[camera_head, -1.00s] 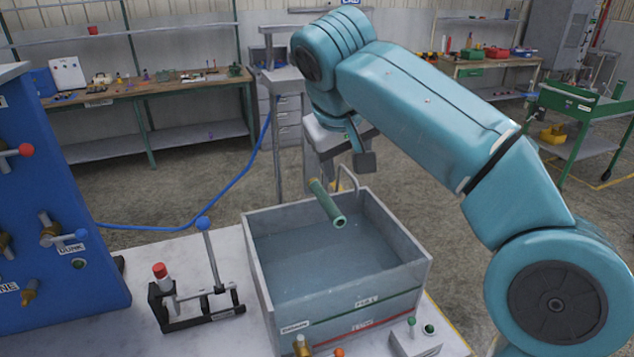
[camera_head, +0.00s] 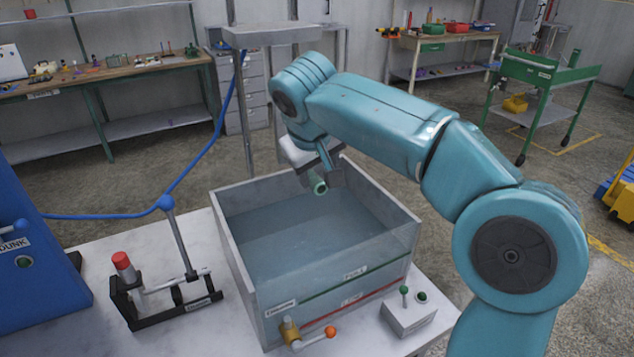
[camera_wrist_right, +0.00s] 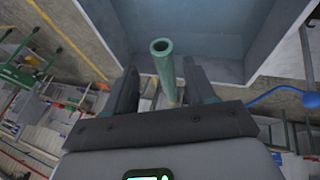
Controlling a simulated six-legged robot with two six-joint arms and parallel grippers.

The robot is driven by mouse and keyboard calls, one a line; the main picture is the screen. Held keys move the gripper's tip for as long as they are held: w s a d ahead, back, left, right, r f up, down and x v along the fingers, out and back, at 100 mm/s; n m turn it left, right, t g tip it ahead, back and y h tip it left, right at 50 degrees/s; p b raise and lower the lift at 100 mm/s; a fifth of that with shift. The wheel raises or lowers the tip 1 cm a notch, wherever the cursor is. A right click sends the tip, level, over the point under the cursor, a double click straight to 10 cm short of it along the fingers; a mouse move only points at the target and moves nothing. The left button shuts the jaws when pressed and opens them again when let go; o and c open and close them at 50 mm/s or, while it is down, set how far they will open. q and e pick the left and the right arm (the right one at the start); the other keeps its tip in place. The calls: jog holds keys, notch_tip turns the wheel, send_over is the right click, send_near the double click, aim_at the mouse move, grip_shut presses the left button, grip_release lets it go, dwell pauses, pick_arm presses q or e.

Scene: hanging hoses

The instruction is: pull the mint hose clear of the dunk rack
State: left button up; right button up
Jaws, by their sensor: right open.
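The mint hose (camera_head: 319,186) is a short green tube with an open end, above the back part of the water tank (camera_head: 240,290). In the right wrist view the mint hose (camera_wrist_right: 164,62) runs between the two dark fingers of my right gripper (camera_wrist_right: 163,88). The fingers stand apart with gaps on both sides of the hose. In the head view my right gripper (camera_head: 322,172) is at the hose and hides most of it. The dunk rack cannot be made out clearly behind my gripper. My left gripper is not in view.
The tank's walls rise around the water below the gripper. A black lever stand (camera_head: 165,290) with a blue knob stands left of the tank. A brass valve (camera_head: 290,333) and a button box (camera_head: 408,312) are in front. A blue panel (camera_head: 35,260) is at far left.

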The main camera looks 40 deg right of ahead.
aim_at(319, 181)
jog(key=x, duration=0.4)
jog(key=shift+s+d+f, duration=0.1)
jog(key=shift+d+f, duration=0.05)
jog(key=shift+f, duration=0.15)
jog(key=shift+w+f, duration=0.25)
jog(key=shift+w, duration=0.05)
jog(key=shift+s+r, duration=0.15)
jog(key=shift+s, duration=0.1)
jog(key=shift+w, duration=0.1)
grip_shut()
